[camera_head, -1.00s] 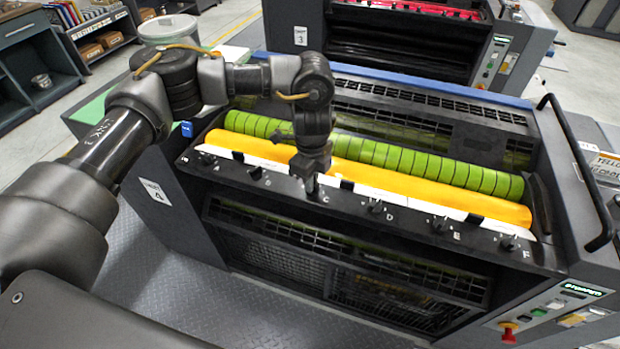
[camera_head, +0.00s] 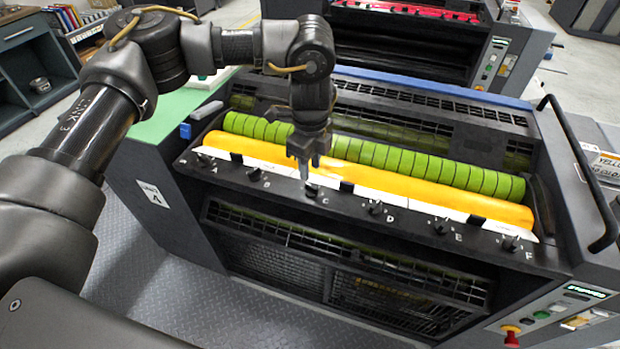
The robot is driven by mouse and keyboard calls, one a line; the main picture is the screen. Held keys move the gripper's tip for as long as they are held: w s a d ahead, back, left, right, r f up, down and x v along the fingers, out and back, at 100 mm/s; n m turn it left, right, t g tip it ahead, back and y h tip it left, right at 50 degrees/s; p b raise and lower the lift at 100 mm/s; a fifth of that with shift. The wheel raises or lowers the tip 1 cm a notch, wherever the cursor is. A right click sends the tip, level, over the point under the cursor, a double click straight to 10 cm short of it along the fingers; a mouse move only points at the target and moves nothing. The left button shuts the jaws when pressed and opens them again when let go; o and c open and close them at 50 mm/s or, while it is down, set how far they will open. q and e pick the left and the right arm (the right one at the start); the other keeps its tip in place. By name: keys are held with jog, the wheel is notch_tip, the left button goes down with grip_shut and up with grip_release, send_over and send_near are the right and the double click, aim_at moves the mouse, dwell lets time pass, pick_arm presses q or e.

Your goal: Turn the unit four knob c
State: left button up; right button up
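Unit four (camera_head: 150,215), marked with a "4" plate, has a dark front rail with a row of small black knobs lettered up to F. Knob C (camera_head: 312,190) is the third from the left and sits just left of its white letter. My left gripper (camera_head: 304,174) points down just above knob C, its tip appearing slightly behind and left of it. The fingers look close together, but their gap is not clear. Knob C seems clear of the fingers, with its top partly visible. My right gripper is not in view.
Knob B (camera_head: 254,174) and knob D (camera_head: 375,208) flank knob C. A yellow roller (camera_head: 430,192) and green segmented roller (camera_head: 400,160) lie behind the rail. A black handrail (camera_head: 580,170) and a red button (camera_head: 511,331) are at the right.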

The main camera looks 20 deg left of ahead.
aim_at(310, 185)
pick_arm(q)
notch_tip(310, 185, up, 5)
jog(key=shift+b, duration=0.35)
dwell(0.3)
